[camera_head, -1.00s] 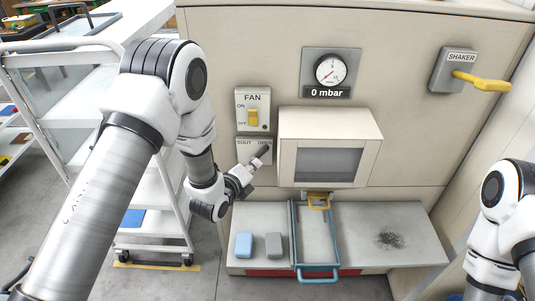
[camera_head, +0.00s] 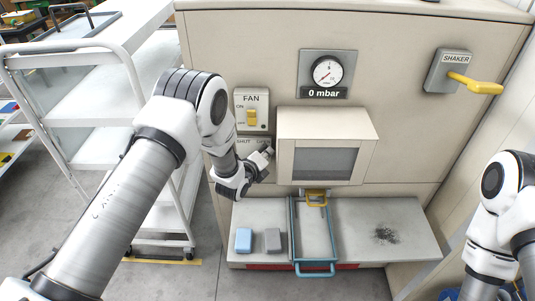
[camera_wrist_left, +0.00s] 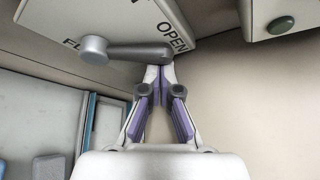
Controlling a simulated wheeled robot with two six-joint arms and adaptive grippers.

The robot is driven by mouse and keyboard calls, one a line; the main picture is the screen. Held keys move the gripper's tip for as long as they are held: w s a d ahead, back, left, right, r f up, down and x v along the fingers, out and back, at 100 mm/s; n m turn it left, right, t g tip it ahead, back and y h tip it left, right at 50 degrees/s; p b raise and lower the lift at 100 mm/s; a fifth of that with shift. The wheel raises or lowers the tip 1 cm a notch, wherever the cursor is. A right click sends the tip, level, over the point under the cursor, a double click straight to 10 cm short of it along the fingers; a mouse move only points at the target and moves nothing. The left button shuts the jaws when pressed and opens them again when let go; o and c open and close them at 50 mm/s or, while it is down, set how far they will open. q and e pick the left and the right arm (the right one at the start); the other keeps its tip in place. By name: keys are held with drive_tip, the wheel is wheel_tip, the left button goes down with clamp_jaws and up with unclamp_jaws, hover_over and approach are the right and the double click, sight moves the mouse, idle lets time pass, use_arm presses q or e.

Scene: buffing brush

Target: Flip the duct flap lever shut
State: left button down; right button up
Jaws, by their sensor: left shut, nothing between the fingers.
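The flap lever (camera_wrist_left: 135,49) is a dark grey bar on a round hub, mounted on a pale plate (camera_wrist_left: 115,18). In the left wrist view the bar's free end lies by the word OPEN. In the head view the plate (camera_head: 243,142) reads SHUT and OPEN, and my arm partly hides it and the lever. My left gripper (camera_wrist_left: 160,72) is shut and empty, with its fingertips right at the lever's free end; I cannot tell whether they touch. It also shows in the head view (camera_head: 264,162). My right arm is at the right edge, its gripper out of view.
The fan switch (camera_head: 252,117) is just above the plate. A boxy hood with a window (camera_head: 325,160) juts out to the right. Below are a shelf (camera_head: 350,245), blue block (camera_head: 243,240), grey block (camera_head: 273,241) and blue-framed drawer (camera_head: 316,268). A white cart (camera_head: 100,105) stands left.

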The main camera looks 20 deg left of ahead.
sight(250, 142)
use_arm(q)
drive_tip(key=shift+s+a+r+b, duration=0.1)
drive_tip(key=shift+b, duration=0.25)
drive_tip(key=shift+a+n+t+b, duration=0.1)
drive_tip(key=shift+n+t+b, duration=0.2)
drive_tip(key=shift+n, duration=0.1)
drive_tip(key=a+n+t+b, duration=0.1)
drive_tip(key=n+b, duration=0.2)
drive_tip(key=b, duration=0.2)
drive_tip(key=s+a+n+t+h+b, duration=0.1)
drive_tip(key=a+n+t+b, duration=0.1)
drive_tip(key=b, duration=0.3)
drive_tip(key=a+n+t+b, duration=0.2)
drive_tip(key=n+b, duration=0.2)
drive_tip(key=b, duration=0.1)
drive_tip(key=shift+s+r+h, duration=0.25)
drive_tip(key=shift+r+h, duration=0.05)
drive_tip(key=shift+r, duration=0.1)
drive_tip(key=shift+a+n+t+b, duration=0.3)
drive_tip(key=shift+a+n+b, duration=0.05)
drive_tip(key=shift+n+b, duration=0.4)
drive_tip(key=shift+s+a+r+b, duration=0.1)
drive_tip(key=shift+s+a+b, duration=0.2)
drive_tip(key=shift+b, duration=0.35)
drive_tip(key=shift+w, duration=0.1)
